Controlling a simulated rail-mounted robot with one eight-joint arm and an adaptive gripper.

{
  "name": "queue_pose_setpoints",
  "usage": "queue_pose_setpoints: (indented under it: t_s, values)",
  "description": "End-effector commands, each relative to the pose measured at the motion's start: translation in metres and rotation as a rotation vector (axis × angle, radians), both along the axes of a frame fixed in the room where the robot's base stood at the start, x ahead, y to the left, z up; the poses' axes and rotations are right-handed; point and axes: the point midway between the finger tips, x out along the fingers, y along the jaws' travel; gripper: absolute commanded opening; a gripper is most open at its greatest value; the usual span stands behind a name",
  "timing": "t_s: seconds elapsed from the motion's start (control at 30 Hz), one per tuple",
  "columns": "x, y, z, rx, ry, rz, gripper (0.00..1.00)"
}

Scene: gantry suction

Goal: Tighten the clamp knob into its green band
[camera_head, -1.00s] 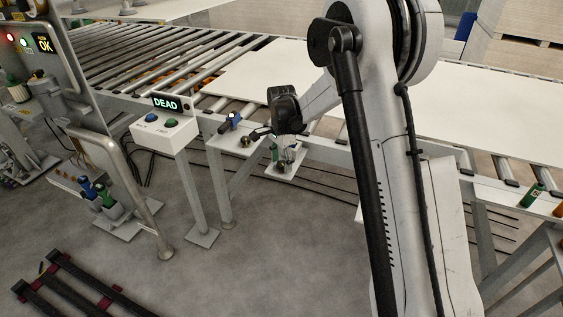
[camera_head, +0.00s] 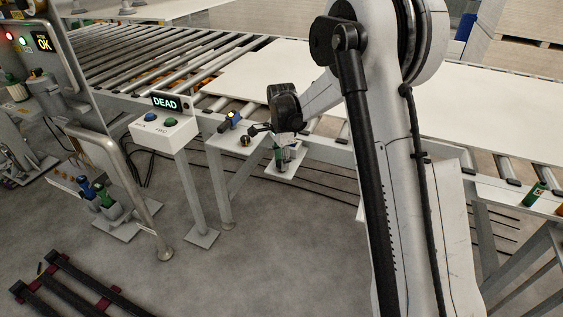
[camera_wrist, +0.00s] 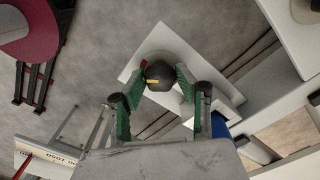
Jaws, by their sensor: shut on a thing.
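The clamp knob (camera_wrist: 160,73) is a dark, round knob with a yellow mark, above a pale plate in the wrist view. My gripper (camera_wrist: 164,80) has green-sided fingers closed on the knob from both sides. In the head view my gripper (camera_head: 281,155) hangs down over a small pale plate (camera_head: 302,164) beside the conveyor frame. The knob cannot be made out there, behind the fingers. I cannot make out the green band in either view.
A shelf to the left of my gripper carries a blue device (camera_head: 229,121) and a small dark round part (camera_head: 246,141). A white button box (camera_head: 165,129) with a display reading DEAD (camera_head: 167,103) stands further left. The roller conveyor carries a white board (camera_head: 250,75).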

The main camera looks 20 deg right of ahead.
Motion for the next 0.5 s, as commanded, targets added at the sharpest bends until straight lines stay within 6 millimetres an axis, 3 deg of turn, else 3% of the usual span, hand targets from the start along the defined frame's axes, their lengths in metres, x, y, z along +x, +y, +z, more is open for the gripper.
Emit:
queue_pose_setpoints:
  t_s: [0.13, 0.17, 0.3, 0.5]
  values:
    - [-0.0001, 0.0, 0.0002, 0.0, 0.0, 0.001, 0.05]
    - [-0.0001, 0.0, 0.0002, 0.0, 0.0, 0.001, 0.33]
    - [-0.0001, 0.0, 0.0002, 0.0, 0.0, 0.002, 0.5]
    - [-0.0001, 0.0, 0.0002, 0.0, 0.0, 0.002, 0.5]
